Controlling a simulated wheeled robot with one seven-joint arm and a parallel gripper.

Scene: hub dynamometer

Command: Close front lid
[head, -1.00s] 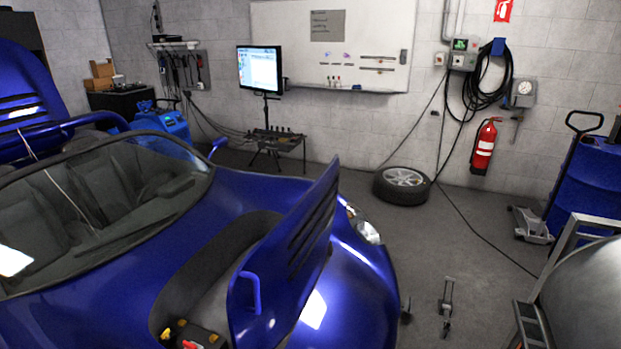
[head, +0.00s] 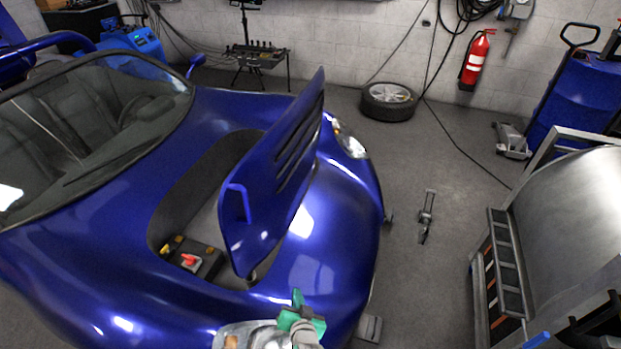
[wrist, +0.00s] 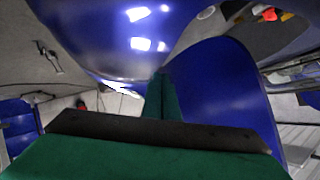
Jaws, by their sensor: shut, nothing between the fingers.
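The front lid (head: 275,175) is a blue panel with slots. It stands raised, tilted up over the open front compartment of the blue car. A blue handle (head: 238,197) is on its near face. In the compartment is a dark battery (head: 206,262) with a red part and a yellow part. My gripper (head: 298,300), with green fingers, is at the bottom of the head view, at the car's near front side, below the lid's lower end. It is shut and empty. In the wrist view the shut green fingertips (wrist: 161,85) point at blue bodywork; a raised blue panel (wrist: 215,95) stands to their right.
A metal rolling frame with a drum (head: 575,215) stands at the right. A loose wheel (head: 389,100) lies by the back wall. A small metal stand (head: 427,212) is on the floor. The grey floor between car and drum is mostly clear.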

